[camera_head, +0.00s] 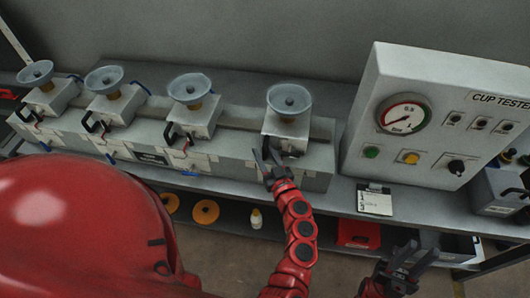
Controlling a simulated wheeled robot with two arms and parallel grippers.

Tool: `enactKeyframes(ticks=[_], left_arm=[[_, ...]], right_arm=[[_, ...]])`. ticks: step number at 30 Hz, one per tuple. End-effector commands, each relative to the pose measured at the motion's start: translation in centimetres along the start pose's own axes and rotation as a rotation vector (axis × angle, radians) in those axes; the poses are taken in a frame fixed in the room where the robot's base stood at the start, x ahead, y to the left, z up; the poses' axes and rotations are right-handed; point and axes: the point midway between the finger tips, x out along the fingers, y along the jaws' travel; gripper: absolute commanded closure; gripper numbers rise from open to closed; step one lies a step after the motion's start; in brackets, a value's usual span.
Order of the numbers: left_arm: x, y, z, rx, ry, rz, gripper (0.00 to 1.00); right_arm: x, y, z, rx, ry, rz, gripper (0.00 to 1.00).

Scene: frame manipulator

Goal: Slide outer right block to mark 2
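The outer right block (285,130) is a light grey block with a grey suction cup (289,99) on top. It sits near the right end of the long grey rail base (235,155), and a dark handle shows on its front. My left gripper (267,153) is at the front of this block, just below and left of the handle. Its fingers look parted, with nothing visible between them; whether they touch the block is unclear. My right gripper (419,252) is open and empty, low at the right, in front of the bench. I cannot read the position marks.
Several similar cup blocks stand left along the rail, the nearest being the inner right block (193,117). A cup tester box (435,115) stands close to the right. A label card (375,199) lies on the bench edge. A red bin (358,234) is below.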

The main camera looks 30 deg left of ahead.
Motion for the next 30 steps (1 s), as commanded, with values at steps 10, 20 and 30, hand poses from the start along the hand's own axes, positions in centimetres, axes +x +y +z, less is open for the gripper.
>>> enactKeyframes(ticks=[10,20,30], left_arm=[[-0.2,0.0,0.1,0.0,-0.001,0.001,0.5],[-6.5,0.0,0.7,0.002,-0.005,0.005,0.5],[-14.8,0.1,0.4,0.001,-0.004,0.006,0.5]], right_arm=[[-0.1,0.0,0.0,0.0,0.0,0.0,0.67],[-2.4,-0.1,0.4,0.0,0.0,0.0,0.67],[-4.2,-0.2,0.7,0.0,0.0,0.0,0.67]])
